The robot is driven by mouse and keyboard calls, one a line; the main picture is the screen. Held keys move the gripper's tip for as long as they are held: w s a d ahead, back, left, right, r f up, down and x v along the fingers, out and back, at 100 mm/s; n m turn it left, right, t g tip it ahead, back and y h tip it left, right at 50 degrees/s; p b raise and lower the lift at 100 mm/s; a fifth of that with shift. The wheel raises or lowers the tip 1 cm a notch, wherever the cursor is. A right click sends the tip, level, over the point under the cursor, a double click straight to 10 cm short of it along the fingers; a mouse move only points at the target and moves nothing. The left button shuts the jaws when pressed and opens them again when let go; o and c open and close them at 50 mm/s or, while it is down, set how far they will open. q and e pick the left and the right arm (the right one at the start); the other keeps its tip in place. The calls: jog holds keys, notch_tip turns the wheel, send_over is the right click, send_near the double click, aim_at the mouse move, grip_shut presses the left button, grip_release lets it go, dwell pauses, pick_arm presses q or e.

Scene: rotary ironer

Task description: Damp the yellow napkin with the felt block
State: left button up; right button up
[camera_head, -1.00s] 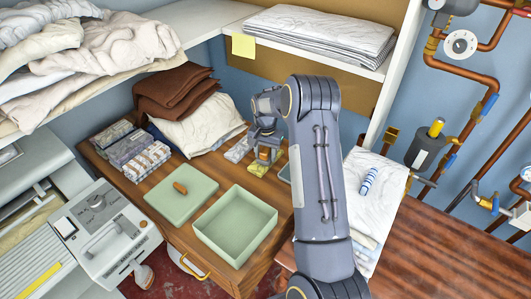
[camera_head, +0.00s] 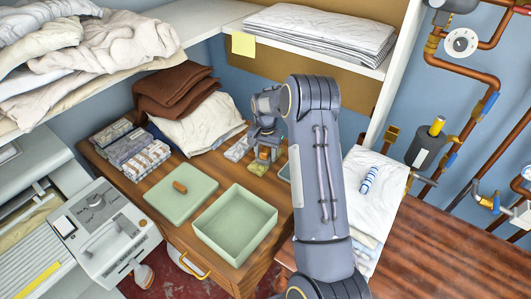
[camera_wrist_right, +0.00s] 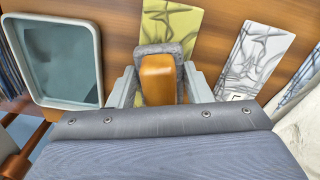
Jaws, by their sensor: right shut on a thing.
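My right gripper (camera_wrist_right: 157,88) is shut on the felt block (camera_wrist_right: 174,50), a grey pad with an orange-brown handle on top. It also shows in the head view (camera_head: 265,153), with the arm coming down from the right. The yellow napkin (camera_wrist_right: 170,22) lies flat on the wooden table with dark crease-like marks; a small part of it shows in the head view (camera_head: 257,170). The block overlaps the napkin's near edge in the wrist view and hides part of it. I cannot tell whether they touch. My left gripper is not in view.
A white marked napkin (camera_wrist_right: 252,60) lies beside the yellow one. A shallow grey tray (camera_wrist_right: 98,70) stands on the other side. Folded cloths (camera_head: 200,125) stand behind.

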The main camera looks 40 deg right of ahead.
dwell(0.5)
jog(key=shift+r+p, duration=2.1)
jog(key=shift+r, duration=1.4)
